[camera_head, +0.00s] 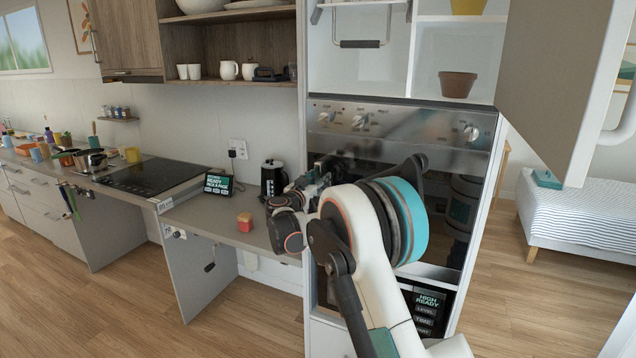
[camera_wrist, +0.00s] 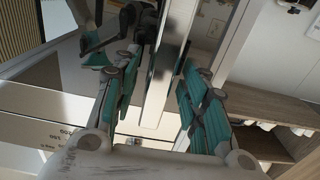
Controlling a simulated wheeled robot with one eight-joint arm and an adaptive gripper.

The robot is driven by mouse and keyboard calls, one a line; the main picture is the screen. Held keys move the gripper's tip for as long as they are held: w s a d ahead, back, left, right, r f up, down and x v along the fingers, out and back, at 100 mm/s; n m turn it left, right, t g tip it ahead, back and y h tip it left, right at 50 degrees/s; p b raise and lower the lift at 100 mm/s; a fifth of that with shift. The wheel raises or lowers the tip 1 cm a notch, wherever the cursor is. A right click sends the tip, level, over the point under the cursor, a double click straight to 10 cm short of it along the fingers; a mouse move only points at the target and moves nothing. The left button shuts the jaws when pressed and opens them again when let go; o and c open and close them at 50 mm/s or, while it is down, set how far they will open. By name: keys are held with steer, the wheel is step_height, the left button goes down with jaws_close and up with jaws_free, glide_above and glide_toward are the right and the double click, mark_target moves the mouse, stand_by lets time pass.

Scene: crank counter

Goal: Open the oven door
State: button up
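The oven (camera_head: 420,122) is built into a tall white cabinet, with a steel control panel and several knobs across its top. Its dark glass door (camera_head: 462,168) looks shut, and my arm covers much of its left and middle. My gripper (camera_head: 318,176) is by the left side of the oven front, partly hidden behind my own arm. In the wrist view my gripper (camera_wrist: 160,68) has its two teal-padded fingers apart, with a long metallic strip (camera_wrist: 163,65) between them. I cannot tell whether this strip is the door's handle or an edge, and gaps show beside it.
An open cabinet door (camera_head: 553,75) juts out at the upper right. A bed (camera_head: 580,215) stands right. The wooden floor in front is clear.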

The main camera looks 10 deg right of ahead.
steer(key=shift+w+d, duration=0.15)
steer(key=shift+c, duration=0.2)
jaws_close()
